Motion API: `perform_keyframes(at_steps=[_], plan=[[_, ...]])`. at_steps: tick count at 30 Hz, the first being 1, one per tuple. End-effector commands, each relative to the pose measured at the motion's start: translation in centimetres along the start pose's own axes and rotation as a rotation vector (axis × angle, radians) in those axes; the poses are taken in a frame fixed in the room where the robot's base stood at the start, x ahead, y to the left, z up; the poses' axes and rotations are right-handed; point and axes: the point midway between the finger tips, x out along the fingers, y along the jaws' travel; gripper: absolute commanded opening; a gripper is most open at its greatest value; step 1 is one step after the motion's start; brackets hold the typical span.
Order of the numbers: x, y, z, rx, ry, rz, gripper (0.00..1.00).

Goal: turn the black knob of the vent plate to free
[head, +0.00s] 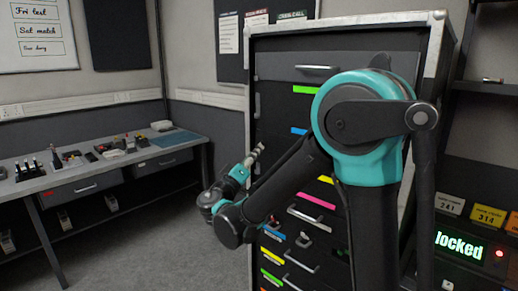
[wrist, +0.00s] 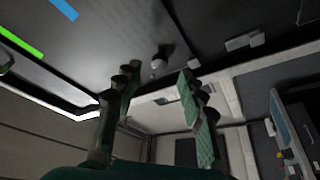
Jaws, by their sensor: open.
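My gripper (head: 255,156) is in front of the left part of a tall dark drawer cabinet (head: 268,75), its fingers pointing up and to the right in the head view. In the wrist view my gripper (wrist: 158,77) has its two green-padded fingers spread apart with nothing held between them. A small rounded knob-like part (wrist: 158,64) on a dark panel shows just beyond the gap between the fingertips. I cannot tell whether it is the black knob, how it is turned, or whether the fingers touch it. No vent plate is clearly recognisable; my arm hides much of the cabinet front.
The cabinet has coloured strips and a top drawer handle (head: 317,68). A workbench (head: 40,184) with small tools stands at the left. At the right, a shelf holds a lit "locked" display (head: 458,246) and number tags. Floor between bench and cabinet is clear.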

Motion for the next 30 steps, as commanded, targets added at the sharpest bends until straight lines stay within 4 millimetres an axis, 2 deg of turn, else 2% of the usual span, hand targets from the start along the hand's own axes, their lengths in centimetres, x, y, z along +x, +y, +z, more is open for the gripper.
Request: perform_keyframes(at_steps=[3, 9, 20, 30], plan=[[2.1, 0.1, 0.1, -0.001, -0.002, 0.001, 0.41], [4.1, 0.0, 0.1, 0.000, -0.002, 0.001, 0.41], [4.6, 0.0, 0.0, 0.000, 0.000, -0.001, 0.41], [4.6, 0.0, 0.0, 0.000, 0.000, -0.001, 0.01]])
